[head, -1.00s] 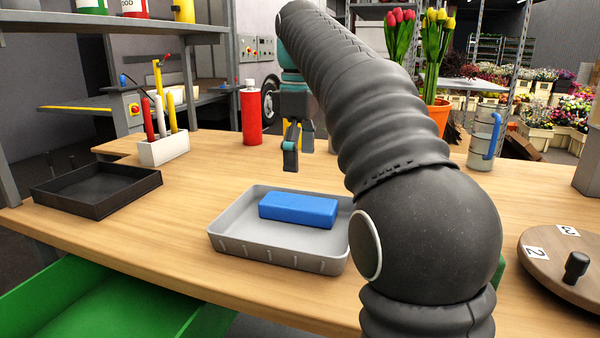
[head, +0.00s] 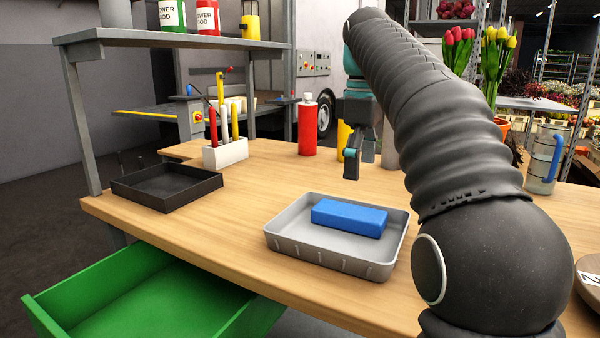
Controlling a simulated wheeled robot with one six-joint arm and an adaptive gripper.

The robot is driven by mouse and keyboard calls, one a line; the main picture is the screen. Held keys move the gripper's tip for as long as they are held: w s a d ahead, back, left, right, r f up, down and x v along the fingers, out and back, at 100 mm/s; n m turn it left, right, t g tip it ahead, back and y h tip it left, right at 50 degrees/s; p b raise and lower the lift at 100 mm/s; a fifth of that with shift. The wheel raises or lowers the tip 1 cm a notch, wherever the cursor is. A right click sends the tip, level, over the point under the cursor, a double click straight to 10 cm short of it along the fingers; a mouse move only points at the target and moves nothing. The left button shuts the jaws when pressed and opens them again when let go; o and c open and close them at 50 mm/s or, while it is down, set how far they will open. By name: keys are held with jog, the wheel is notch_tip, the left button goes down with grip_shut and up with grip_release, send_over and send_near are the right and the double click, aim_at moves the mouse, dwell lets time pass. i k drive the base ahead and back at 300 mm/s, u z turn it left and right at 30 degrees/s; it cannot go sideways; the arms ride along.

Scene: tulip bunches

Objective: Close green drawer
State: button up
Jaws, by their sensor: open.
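The green drawer (head: 62,298) is pulled out below the front left edge of the wooden table (head: 225,257). Its inside looks empty, and its near part is cut off by the bottom of the view. My gripper (head: 358,165) hangs pointing down above the table, behind the grey tray, well to the right of and above the drawer. It is open and holds nothing. My arm covers the right part of the view.
A grey tray (head: 290,245) with a blue block (head: 349,216) stands mid-table. A black tray (head: 167,196), a white pen holder (head: 226,154) and a red bottle (head: 308,127) stand further left and back. A shelf post (head: 82,130) rises at the left corner. Floor left of the drawer is clear.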

aim_at(141, 290)
jog(key=k, duration=0.85)
